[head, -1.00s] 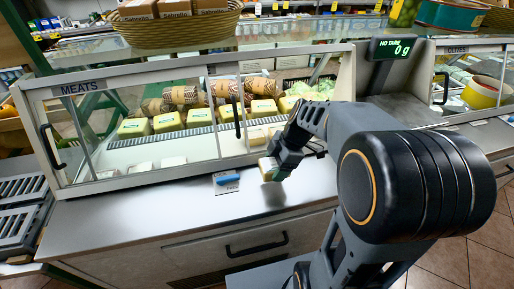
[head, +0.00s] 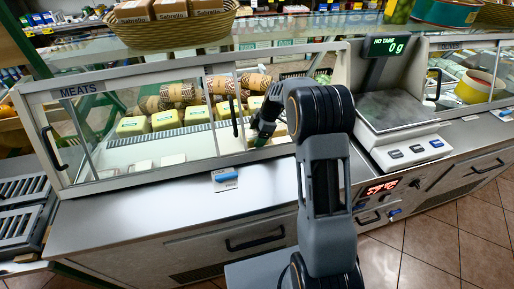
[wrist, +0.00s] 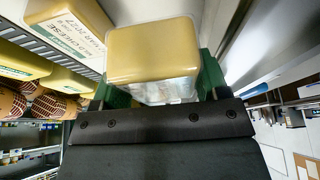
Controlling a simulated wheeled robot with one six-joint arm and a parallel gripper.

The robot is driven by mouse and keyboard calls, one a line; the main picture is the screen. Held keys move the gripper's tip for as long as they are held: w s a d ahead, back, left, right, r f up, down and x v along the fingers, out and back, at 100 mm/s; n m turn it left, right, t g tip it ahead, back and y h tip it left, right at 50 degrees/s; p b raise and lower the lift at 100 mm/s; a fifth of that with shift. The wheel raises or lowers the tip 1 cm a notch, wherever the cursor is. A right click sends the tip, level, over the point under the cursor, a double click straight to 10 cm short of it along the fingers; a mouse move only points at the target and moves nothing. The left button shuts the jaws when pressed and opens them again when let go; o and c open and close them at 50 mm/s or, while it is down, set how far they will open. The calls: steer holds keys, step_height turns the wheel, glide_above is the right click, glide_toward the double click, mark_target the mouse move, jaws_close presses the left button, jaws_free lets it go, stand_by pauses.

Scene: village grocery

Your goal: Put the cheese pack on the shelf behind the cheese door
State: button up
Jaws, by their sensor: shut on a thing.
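My gripper (head: 264,128) is shut on the cheese pack (wrist: 152,52), a yellow block with a clear lower part in the wrist view. Green finger pads grip it from both sides. In the head view my gripper reaches into the right part of the glass case, and my arm hides most of the held pack. The cheese door's dark upright handle (head: 235,117) is left of my gripper, and the case front is open to its right. Yellow packs (head: 166,121) stand on the shelf inside; a labelled one (wrist: 72,22) is close left of the held pack in the wrist view.
Patterned brown rolls (head: 222,84) lie behind the packs. Small pale packs (head: 173,160) lie on the lower front. A blue-tipped tag (head: 226,178) is on the counter (head: 130,215). A scale (head: 396,112) stands right of the case. The case frame is close around my gripper.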

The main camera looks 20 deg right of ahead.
steer(key=shift+f, duration=3.4)
steer(key=shift+f, duration=0.2)
steer(key=o, duration=0.9)
steer(key=shift+r, duration=0.15)
steer(key=v, duration=1.1)
steer(key=s+a+r+m+h, duration=0.1)
steer(key=s+a+r+m, duration=0.1)
steer(key=s+r+m, duration=0.3)
steer(key=s+m+t+h, duration=0.1)
steer(key=s+m, duration=0.3)
steer(key=s, duration=0.3)
steer(key=s+a+r+m+t+h, duration=0.1)
steer(key=s+m, duration=0.3)
steer(key=s, duration=0.2)
steer(key=s+a+r+m+t+h, duration=0.1)
steer(key=s+m, duration=0.4)
steer(key=s, duration=0.2)
steer(key=shift+s+a, duration=0.15)
steer(key=shift+s, duration=0.15)
